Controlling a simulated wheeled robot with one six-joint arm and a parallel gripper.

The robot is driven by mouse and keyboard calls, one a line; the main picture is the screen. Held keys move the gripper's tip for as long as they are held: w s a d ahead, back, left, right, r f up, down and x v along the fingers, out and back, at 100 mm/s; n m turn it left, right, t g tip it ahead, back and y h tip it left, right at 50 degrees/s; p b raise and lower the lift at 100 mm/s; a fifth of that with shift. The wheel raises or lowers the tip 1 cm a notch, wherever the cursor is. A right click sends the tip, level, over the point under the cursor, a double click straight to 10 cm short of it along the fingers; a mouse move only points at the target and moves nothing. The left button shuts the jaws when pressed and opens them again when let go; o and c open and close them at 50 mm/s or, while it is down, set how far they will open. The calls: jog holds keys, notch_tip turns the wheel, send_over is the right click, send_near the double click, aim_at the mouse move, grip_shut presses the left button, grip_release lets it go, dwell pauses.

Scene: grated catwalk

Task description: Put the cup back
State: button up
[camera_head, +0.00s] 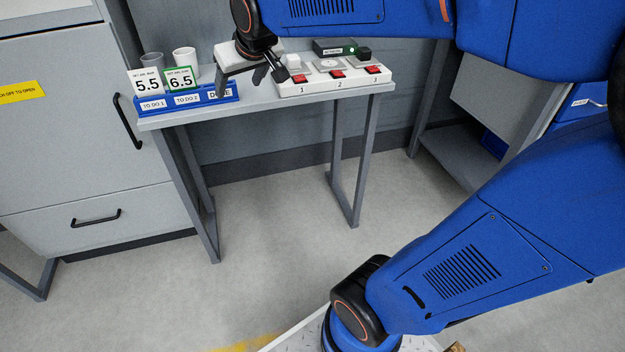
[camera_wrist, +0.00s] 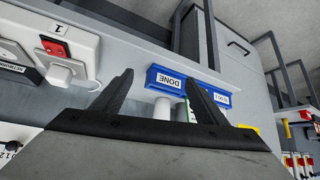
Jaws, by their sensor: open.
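A white cup (camera_head: 184,57) and a grey cup (camera_head: 152,60) stand at the back left of the small table (camera_head: 200,116), behind the number cards. The cards hide their lower parts. A white, rounded thing, probably the white cup (camera_wrist: 162,107), shows between my fingers in the wrist view, partly hidden by my gripper. My gripper (camera_head: 252,84) is open and empty, over the table just right of the cards, by the DONE end of the blue card holder (camera_head: 185,103). Its spread fingers also show in the wrist view (camera_wrist: 158,77).
Cards reading 5.5 (camera_head: 147,83) and 6.5 (camera_head: 180,79) stand in the holder. A white switch strip (camera_head: 332,82) with red switches numbered 1 to 3 lies right of my gripper. A dark box (camera_head: 335,46) sits behind it. A grey cabinet (camera_head: 60,110) stands left.

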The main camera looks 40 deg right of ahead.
jog(key=s+f+g, duration=0.1)
jog(key=s+f, duration=0.3)
jog(key=s, duration=0.5)
jog(key=s+d+f+g, duration=0.1)
jog(key=s+f, duration=0.3)
jog(key=s, duration=0.5)
jog(key=s+d+f+g, duration=0.1)
jog(key=s+f, duration=0.3)
jog(key=s, duration=0.5)
jog(key=shift+d+f, duration=0.15)
